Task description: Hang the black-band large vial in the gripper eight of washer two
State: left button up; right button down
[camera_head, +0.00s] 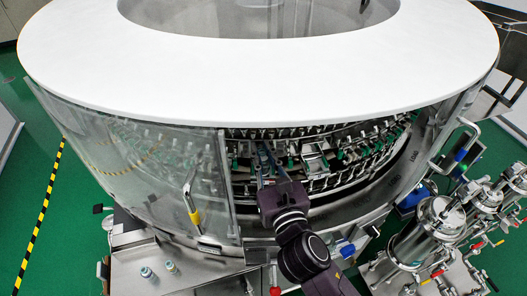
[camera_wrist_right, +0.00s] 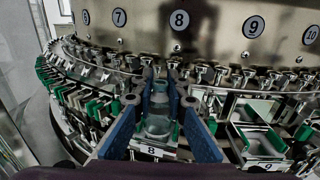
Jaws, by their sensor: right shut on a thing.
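My right gripper (camera_head: 268,165) reaches through the opening in the washer's front, its arm coming up from below. In the right wrist view its two blue fingers (camera_wrist_right: 160,95) are shut on a clear glass vial (camera_wrist_right: 157,124), which sits between them. I cannot make out its band colour. A holder labelled 8 (camera_wrist_right: 152,151) lies below the vial, under a round number 8 plate (camera_wrist_right: 180,20) on the drum. Whether the vial touches the holder I cannot tell. My left gripper is not in view.
The washer (camera_head: 300,90) has a white ring top and a clear door (camera_head: 165,180) beside the opening. Rows of metal and green holders surround my fingers closely. Two small vials (camera_head: 146,272) (camera_head: 170,267) stand on the steel counter. Steel tanks and pipes (camera_head: 435,225) stand at right.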

jog(key=shift+f, duration=0.2)
jog(key=c, duration=2.3)
grip_release()
jog(key=o, duration=0.4)
jog(key=shift+w, duration=0.1)
jog(key=shift+c, duration=0.2)
jog(key=shift+d+r, duration=0.1)
jog(key=shift+r, duration=0.05)
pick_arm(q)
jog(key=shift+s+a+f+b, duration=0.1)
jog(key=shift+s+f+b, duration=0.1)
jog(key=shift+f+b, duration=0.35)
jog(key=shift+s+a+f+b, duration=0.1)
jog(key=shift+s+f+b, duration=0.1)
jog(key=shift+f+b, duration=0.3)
pick_arm(e)
jog(key=v, duration=1.2)
